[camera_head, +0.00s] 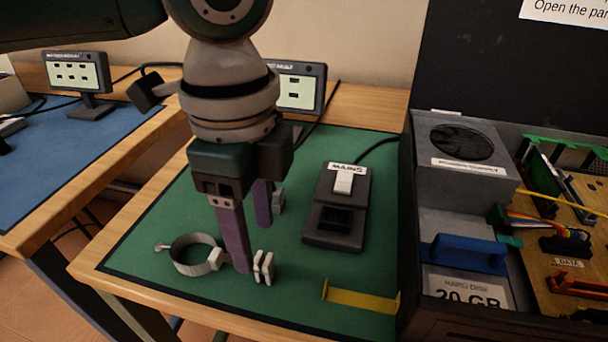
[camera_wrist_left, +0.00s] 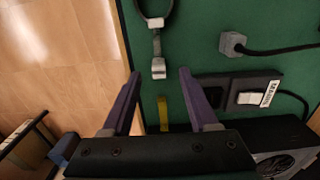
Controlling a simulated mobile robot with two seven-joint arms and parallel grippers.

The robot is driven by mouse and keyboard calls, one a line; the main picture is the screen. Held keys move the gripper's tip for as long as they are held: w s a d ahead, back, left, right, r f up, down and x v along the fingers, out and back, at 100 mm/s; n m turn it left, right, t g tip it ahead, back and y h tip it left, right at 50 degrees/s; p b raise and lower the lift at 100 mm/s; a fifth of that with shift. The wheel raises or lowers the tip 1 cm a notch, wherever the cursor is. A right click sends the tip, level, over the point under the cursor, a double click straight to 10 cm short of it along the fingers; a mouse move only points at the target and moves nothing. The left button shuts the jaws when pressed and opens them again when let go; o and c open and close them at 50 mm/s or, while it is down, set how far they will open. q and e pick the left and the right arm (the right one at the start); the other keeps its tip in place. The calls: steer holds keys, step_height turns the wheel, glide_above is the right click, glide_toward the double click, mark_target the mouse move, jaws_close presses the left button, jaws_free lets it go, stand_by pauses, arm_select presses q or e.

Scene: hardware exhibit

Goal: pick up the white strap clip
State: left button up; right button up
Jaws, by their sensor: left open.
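The white strap clip (camera_head: 264,267) lies on the green mat at the end of a short strap from a grey wrist band ring (camera_head: 186,268). My left gripper (camera_head: 251,248) points down over the mat, open and empty, its purple fingers apart. In the head view the nearer finger hides part of the strap between ring and clip. In the left wrist view the white clip (camera_wrist_left: 158,68) appears between the two fingertips (camera_wrist_left: 160,74). I cannot tell the remaining height above it. My right gripper is not in view.
A black mains switch box (camera_head: 345,238) stands right of the gripper, with a grey plug (camera_head: 278,199) behind the fingers. A yellow bracket (camera_head: 361,298) lies at the mat's front right. An open computer case (camera_head: 462,190) borders the right side.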

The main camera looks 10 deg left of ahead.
mark_target(257, 257)
arm_select(q)
step_height(257, 257, down, 5)
steer(key=shift+s+r+b, duration=0.1)
steer(key=shift+s+b, duration=0.05)
steer(key=shift+b, duration=0.35)
jaws_close()
